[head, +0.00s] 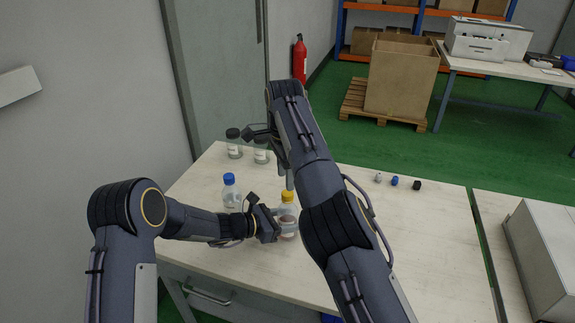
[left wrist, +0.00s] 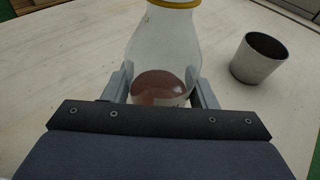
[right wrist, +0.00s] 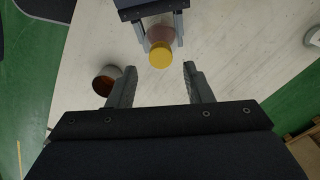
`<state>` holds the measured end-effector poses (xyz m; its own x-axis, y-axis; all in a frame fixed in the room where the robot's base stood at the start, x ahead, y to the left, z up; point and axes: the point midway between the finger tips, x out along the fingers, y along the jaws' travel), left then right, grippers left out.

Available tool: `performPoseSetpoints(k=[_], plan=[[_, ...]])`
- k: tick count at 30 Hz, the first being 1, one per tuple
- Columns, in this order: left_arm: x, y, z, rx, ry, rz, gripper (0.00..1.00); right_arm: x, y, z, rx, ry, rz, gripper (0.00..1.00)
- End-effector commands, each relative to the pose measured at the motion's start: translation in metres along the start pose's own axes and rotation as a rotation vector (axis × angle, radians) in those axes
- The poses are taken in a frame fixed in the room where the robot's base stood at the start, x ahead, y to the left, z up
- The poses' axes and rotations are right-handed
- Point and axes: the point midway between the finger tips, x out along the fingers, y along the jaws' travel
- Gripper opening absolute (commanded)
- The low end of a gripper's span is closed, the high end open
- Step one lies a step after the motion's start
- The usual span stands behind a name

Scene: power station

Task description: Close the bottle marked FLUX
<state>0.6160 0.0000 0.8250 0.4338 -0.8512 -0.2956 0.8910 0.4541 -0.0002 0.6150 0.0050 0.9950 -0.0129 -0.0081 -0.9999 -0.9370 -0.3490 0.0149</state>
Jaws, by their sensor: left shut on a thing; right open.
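A clear bottle with reddish-brown contents (left wrist: 160,85) stands on the table, with a yellow cap (head: 288,197) at its top. Its label is not readable, and I cannot tell how tightly the cap sits. My left gripper (head: 285,222) is shut around the bottle's body, one finger on each side. In the right wrist view the yellow cap (right wrist: 160,55) lies just beyond my open, empty right gripper (right wrist: 159,70), roughly in line with the gap between its fingers. In the head view my right gripper (head: 288,178) is above the bottle, partly hidden by its own arm.
A blue-capped bottle (head: 230,192) stands to the left; two black-lidded jars (head: 233,145) (head: 261,151) stand at the back left. A metal cup (left wrist: 258,58) stands near the held bottle. Small white (head: 378,178), blue (head: 395,181) and black (head: 417,185) pieces lie at the back right.

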Motion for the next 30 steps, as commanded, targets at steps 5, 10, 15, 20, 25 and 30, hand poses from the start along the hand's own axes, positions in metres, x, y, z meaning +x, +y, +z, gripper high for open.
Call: performPoseSetpoints(k=[5,10,15,20,25,30], plan=[[0.0,0.0,0.0,0.0,0.0,0.0,0.0,-0.003,0.0,0.001,-0.463,0.0,0.0,0.46],[0.0,0.0,0.0,0.0,0.0,0.0,0.0,-0.005,0.0,0.001,-0.91,-0.001,0.001,0.46],[0.0,0.0,0.0,0.0,0.0,0.0,0.0,-0.009,0.0,0.0,-1.356,-0.001,0.0,0.46],[0.0,0.0,0.0,0.0,0.0,0.0,0.0,-0.012,0.0,0.0,-1.776,0.002,-0.002,0.46],[0.0,0.0,0.0,0.0,0.0,0.0,0.0,-0.016,0.0,-0.001,-2.22,0.005,-0.004,0.46],[0.0,0.0,0.0,0.0,0.0,0.0,0.0,-0.02,0.0,-0.003,-2.653,0.012,-0.005,0.46]])
